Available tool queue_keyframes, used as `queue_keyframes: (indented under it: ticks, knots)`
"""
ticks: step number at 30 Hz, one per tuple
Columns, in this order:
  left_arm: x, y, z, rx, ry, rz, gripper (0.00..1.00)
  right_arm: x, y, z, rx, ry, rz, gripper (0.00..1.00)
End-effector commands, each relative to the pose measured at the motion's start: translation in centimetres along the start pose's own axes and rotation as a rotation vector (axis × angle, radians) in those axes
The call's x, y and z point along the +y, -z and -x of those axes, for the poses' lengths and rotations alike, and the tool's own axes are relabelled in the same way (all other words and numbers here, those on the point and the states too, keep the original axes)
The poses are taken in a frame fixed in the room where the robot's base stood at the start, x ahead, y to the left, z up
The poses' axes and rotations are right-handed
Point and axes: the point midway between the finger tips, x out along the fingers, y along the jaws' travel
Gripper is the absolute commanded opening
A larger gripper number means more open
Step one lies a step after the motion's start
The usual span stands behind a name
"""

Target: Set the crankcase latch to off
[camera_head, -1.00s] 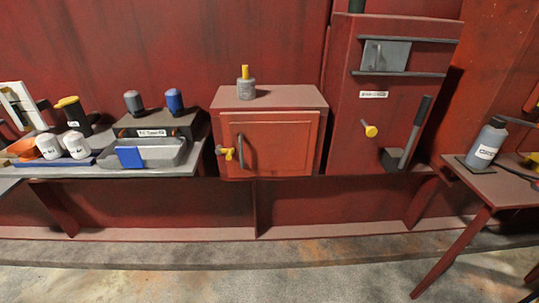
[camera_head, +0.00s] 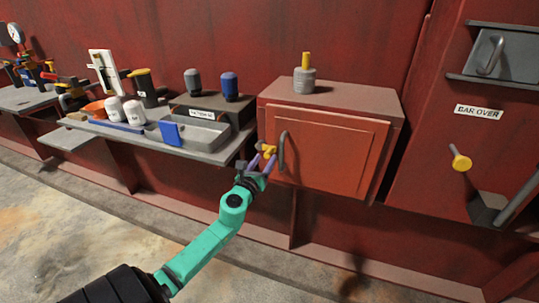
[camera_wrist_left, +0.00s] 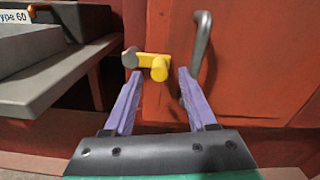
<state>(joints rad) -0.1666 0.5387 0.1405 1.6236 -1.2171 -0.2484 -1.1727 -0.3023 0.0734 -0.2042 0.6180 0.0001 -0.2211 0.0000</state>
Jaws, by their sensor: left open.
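The yellow latch (camera_head: 269,150) sits at the left edge of the red cabinet door (camera_head: 330,150). My right gripper is not in view.
The grey bench (camera_head: 205,153) with a tray is close on the left. A panel labelled "BAR OVER" (camera_head: 478,112) with a yellow knob (camera_head: 460,160) is at right.

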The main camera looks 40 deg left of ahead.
Motion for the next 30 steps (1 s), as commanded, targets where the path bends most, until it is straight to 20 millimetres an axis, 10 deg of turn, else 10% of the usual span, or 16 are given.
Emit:
queue_keyframes:
  ticks: [14, 19, 30]
  knots:
    - [0.0, 0.1, -3.6, 0.001, 0.001, 0.002, 0.57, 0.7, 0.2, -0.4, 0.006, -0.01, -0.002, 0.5]
    - [0.0, 0.1, -3.6, 0.002, 0.001, 0.002, 0.03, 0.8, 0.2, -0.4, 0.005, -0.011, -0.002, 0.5]
    - [0.0, 0.0, -3.6, 0.002, 0.0, 0.027, 0.0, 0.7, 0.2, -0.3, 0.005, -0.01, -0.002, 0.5]
